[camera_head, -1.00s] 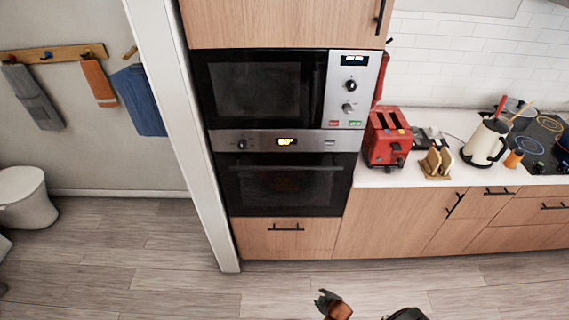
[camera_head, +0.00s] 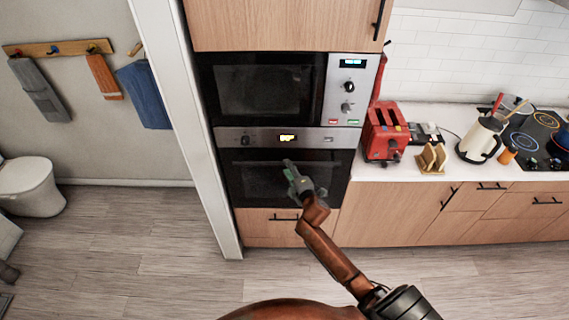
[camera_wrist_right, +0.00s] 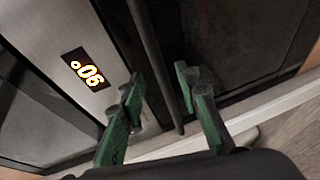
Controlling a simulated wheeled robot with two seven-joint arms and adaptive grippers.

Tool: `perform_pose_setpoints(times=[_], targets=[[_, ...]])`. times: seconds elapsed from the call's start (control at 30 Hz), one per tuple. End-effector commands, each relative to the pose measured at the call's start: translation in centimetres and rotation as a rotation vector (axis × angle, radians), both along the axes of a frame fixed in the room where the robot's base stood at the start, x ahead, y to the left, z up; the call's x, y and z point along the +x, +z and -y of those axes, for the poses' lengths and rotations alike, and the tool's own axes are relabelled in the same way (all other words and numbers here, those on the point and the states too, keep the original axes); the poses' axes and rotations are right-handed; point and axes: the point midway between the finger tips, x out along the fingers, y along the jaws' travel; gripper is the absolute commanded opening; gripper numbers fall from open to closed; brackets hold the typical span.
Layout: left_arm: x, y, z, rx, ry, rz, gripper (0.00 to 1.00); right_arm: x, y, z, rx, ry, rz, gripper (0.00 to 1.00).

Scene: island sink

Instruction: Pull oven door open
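The oven door (camera_head: 240,187) is a dark glass panel below the control strip with the lit display, and it looks closed. Its dark bar handle (camera_head: 250,163) runs across the top of the door. My right gripper (camera_head: 289,172) is in front of the door at the handle. In the right wrist view the green fingers of my right gripper (camera_wrist_right: 158,80) are apart, with the handle (camera_wrist_right: 152,50) running between them. I cannot tell whether either finger touches it. The door glass (camera_wrist_right: 230,40) lies behind. My left gripper is out of view.
A microwave (camera_head: 262,90) is built in above the oven, and a wooden drawer (camera_head: 262,222) sits below. A white wall edge (camera_head: 185,110) stands close to the left. A red toaster (camera_head: 382,133) is on the counter at right. The floor (camera_head: 160,275) in front is clear.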

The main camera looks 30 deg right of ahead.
Motion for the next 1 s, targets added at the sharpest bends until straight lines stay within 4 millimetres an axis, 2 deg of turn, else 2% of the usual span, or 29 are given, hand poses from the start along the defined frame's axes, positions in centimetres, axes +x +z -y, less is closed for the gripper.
perform_pose_setpoints(times=[0.1,0.3,0.63,1.0], targets=[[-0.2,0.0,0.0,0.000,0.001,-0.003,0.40,2.0,-0.3,0.3,0.002,-0.001,0.000,0.30],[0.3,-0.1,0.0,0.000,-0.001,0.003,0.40,3.9,-0.8,0.6,0.002,-0.001,-0.001,0.30],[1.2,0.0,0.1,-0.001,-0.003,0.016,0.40,4.2,-0.9,0.6,0.002,0.000,-0.001,0.30],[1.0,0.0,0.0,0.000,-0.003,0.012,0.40,4.2,-0.9,0.6,0.002,0.000,-0.002,0.05]])
